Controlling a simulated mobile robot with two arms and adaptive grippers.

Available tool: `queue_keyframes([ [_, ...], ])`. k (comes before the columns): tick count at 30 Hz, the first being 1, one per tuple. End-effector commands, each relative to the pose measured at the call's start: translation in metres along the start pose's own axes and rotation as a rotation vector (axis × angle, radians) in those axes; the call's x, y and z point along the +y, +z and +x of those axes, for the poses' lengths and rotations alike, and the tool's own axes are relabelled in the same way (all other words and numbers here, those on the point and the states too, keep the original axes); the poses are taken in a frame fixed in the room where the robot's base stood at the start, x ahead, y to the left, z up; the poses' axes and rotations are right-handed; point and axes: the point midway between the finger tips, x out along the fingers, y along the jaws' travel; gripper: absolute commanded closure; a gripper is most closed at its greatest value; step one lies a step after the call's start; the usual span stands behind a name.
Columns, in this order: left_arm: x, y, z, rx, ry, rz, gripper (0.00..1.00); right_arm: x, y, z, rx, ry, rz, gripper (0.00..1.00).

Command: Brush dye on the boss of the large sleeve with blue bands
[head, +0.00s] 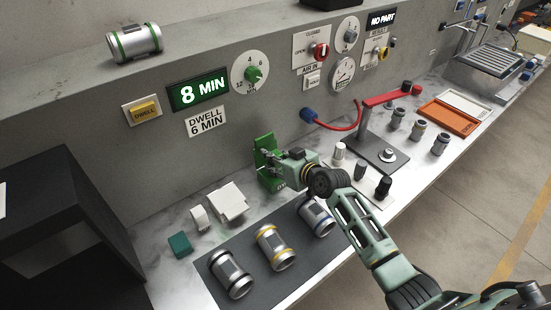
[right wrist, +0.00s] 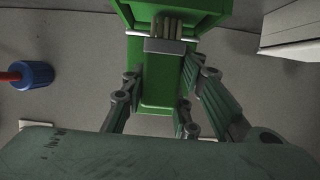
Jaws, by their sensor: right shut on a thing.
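The large sleeve with blue bands (head: 318,217) lies on its side on the dark mat (head: 215,253), partly hidden by my right arm. I cannot make out its boss. My right gripper (head: 278,170) is at the green holder (head: 266,144) against the wall. In the right wrist view its fingers (right wrist: 162,95) are shut on the green handle of a brush (right wrist: 165,80). The brush has a metal ferrule and pale bristles, just in front of the green holder (right wrist: 205,12). My left gripper is not in view.
Large sleeves with yellow bands (head: 274,248) and black bands (head: 231,275) share the mat. A green-banded sleeve (head: 135,43) lies on the ledge. A white block (head: 228,201) and a teal block (head: 179,245) are left of the holder. A red-armed stand (head: 385,147) is right.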

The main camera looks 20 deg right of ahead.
Motion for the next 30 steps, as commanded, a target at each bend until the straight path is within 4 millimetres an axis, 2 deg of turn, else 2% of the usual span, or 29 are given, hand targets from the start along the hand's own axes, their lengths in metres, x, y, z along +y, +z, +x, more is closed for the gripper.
queue_keyframes([
  [30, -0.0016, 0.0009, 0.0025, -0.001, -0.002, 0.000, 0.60, -0.0008, 0.0067, 0.0013, -0.007, -0.001, 0.001, 0.99],
])
